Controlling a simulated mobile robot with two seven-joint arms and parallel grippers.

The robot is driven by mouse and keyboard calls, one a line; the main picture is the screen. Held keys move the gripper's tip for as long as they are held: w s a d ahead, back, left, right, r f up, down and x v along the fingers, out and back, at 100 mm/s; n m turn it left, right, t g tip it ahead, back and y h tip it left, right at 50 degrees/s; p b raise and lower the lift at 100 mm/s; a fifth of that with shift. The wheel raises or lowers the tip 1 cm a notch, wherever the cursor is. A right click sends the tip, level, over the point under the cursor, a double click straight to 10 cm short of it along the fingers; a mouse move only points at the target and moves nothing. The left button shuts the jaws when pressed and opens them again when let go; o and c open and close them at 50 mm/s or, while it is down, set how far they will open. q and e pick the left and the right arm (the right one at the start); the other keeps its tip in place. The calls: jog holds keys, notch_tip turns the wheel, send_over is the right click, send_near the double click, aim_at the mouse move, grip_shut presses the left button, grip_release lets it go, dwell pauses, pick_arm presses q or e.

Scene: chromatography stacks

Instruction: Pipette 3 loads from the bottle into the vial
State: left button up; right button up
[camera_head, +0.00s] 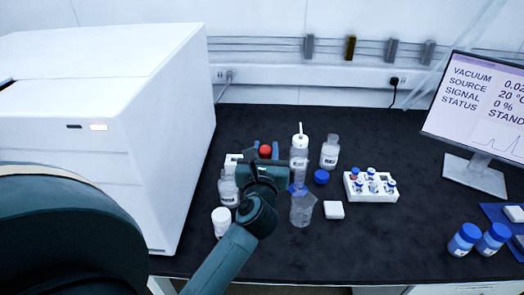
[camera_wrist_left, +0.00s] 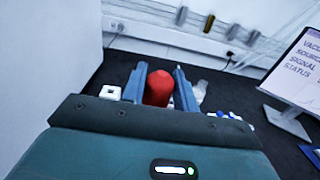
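My left gripper (camera_head: 265,150) reaches over the back left of the bench. Its two blue fingers press on both sides of a red bulb (camera_head: 265,152), likely the pipette's. The bulb (camera_wrist_left: 158,88) also fills the gap between the fingers in the left wrist view (camera_wrist_left: 158,84). Anything below the bulb is hidden by the gripper. A clear labelled bottle (camera_head: 330,152) stands upright to the right, and another (camera_head: 228,190) stands left of the gripper. A white rack (camera_head: 371,196) holds several small capped vials (camera_head: 371,173). I cannot tell which bottle or vial is the task's. My right gripper is not in view.
A white-nozzled bottle (camera_head: 299,158) and a clear vessel (camera_head: 302,209) stand close to the gripper's right. A large white instrument (camera_head: 110,110) bounds the left. A monitor (camera_head: 480,105) and blue-capped jars (camera_head: 466,238) are at right.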

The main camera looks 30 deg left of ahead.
pick_arm(q)
jog(key=shift+s+a, duration=0.1)
jog(key=shift+s, duration=0.1)
jog(key=shift+f+b, duration=0.95)
jog(key=shift+b, duration=0.15)
jog(key=shift+f+b, duration=0.65)
jog(key=shift+b, duration=0.05)
jog(key=shift+f+b, duration=0.4)
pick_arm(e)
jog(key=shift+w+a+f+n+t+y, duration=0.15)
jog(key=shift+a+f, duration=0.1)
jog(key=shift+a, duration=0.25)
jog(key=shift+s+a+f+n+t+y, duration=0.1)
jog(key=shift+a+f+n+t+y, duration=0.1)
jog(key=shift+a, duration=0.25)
pick_arm(q)
jog(key=shift+p, duration=0.4)
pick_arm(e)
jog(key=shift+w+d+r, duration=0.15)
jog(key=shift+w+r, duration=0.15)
pick_arm(q)
jog(key=shift+c, duration=0.4)
grip_shut()
